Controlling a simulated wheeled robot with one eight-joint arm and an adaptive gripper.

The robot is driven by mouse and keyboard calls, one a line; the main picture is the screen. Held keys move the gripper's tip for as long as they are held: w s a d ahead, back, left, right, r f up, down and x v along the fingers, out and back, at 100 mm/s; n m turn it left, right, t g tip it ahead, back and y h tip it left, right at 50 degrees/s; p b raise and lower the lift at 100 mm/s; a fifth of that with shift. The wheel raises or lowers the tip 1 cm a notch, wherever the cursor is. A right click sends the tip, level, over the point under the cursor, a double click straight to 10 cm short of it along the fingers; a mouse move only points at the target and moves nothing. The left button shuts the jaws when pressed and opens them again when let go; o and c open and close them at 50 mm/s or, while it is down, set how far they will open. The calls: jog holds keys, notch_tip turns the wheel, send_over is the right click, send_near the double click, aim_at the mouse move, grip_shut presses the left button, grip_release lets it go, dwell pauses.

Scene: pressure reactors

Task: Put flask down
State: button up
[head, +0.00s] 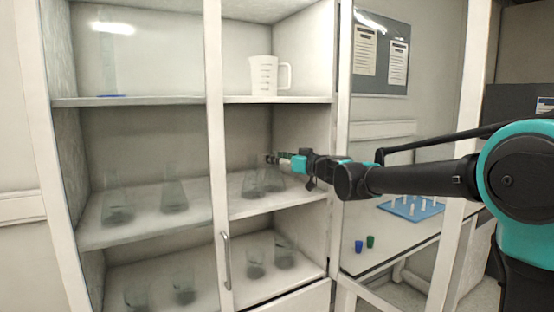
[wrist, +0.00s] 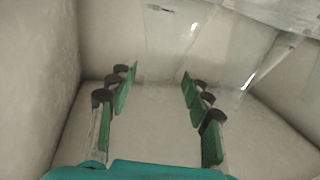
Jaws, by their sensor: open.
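My gripper (head: 272,159) is inside the right side of the cabinet, over the middle shelf. In the wrist view my gripper (wrist: 158,82) is open, with green pads wide apart and nothing visibly clamped between them. Two clear glass flasks stand on that shelf, a left flask (head: 251,184) and a right flask (head: 273,180), close to the gripper's tip. Clear glass (wrist: 175,35) shows beyond the fingertips in the wrist view, with more glass (wrist: 272,62) to the right. I cannot tell which flask each is, or whether the fingers touch one.
A white measuring jug (head: 263,76) stands on the shelf above. A center post (head: 216,130) and right post (head: 335,150) bound the opening. A blue rack (head: 410,212) lies on the right counter.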

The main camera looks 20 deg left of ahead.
jog(key=v, duration=1.2)
jog(key=s+d+f+m+g+h, duration=0.1)
jog(key=s+d+f+m+h, duration=0.15)
jog(key=d+f, duration=0.5)
jog(key=s+d+f+m+h, duration=0.1)
jog(key=s+d+f+h, duration=0.25)
jog(key=f, duration=0.75)
jog(key=s+d+f+m+h, duration=0.3)
jog(key=s+d+f, duration=0.2)
jog(key=d+f, duration=0.3)
jog(key=s+d+f+m+g+h, duration=0.1)
jog(key=s+d+f+m+h, duration=0.2)
jog(key=s+d+f, duration=0.3)
jog(key=s+d+f+m+g+h, duration=0.1)
jog(key=s+d+f+m+h, duration=0.2)
jog(key=s+d+f, duration=0.3)
jog(key=d+f+h, duration=0.1)
jog(key=d+f, duration=0.3)
jog(key=d, duration=0.4)
jog(key=shift+d+f, duration=0.25)
jog(key=shift+d, duration=0.15)
jog(key=shift+m, duration=0.25)
